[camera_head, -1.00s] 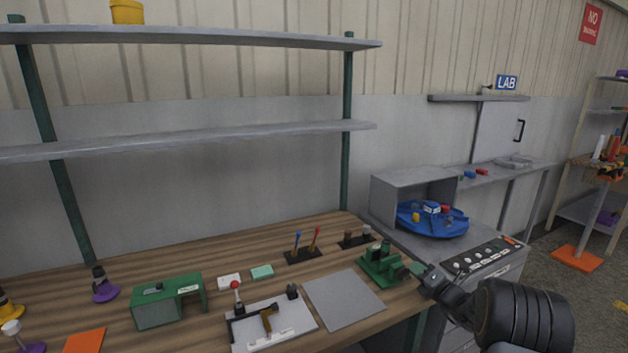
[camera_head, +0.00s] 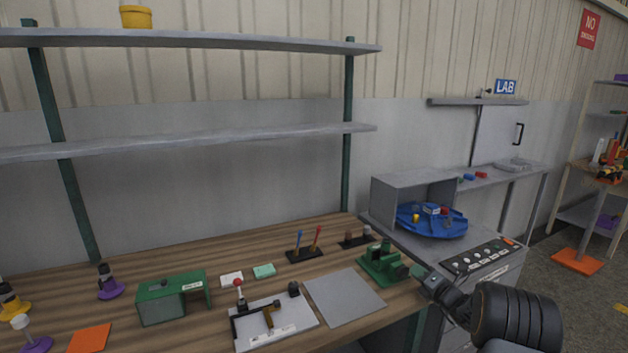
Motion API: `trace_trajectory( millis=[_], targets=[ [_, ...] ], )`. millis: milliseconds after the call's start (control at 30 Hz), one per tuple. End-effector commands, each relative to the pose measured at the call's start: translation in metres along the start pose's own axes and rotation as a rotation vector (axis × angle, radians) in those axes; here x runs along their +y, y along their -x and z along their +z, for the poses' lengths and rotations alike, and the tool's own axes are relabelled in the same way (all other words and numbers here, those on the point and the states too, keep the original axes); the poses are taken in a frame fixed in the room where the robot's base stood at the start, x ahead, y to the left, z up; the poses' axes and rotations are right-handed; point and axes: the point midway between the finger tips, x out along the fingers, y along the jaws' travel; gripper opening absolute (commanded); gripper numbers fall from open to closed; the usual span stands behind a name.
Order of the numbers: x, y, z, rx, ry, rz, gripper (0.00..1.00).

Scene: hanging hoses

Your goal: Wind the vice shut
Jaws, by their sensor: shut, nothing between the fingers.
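The green vice (camera_head: 384,265) stands at the right end of the wooden workbench, behind the grey plate. Its handle and the gap between its jaws are too small to make out. My gripper (camera_head: 424,280) is just right of the vice at the bench edge, its tip pointing left toward the vice's right side. It is shut with nothing held. I cannot tell whether its tip touches the vice. The black arm link behind it is mine.
A grey plate (camera_head: 344,296) lies left of the vice. A tool holder (camera_head: 305,254) stands behind. A grey cabinet with a blue turntable (camera_head: 431,221) and a button panel (camera_head: 484,257) is on the right.

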Motion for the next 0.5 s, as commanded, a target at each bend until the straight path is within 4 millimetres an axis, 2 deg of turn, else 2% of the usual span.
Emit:
trace_trajectory(
  millis=[33, 500],
  targets=[
    [-0.0050, -0.0039, -0.0033, 0.002, 0.001, -0.012, 0.00],
    [-0.0111, -0.0093, -0.0043, 0.006, -0.001, -0.016, 0.00]
  ],
)
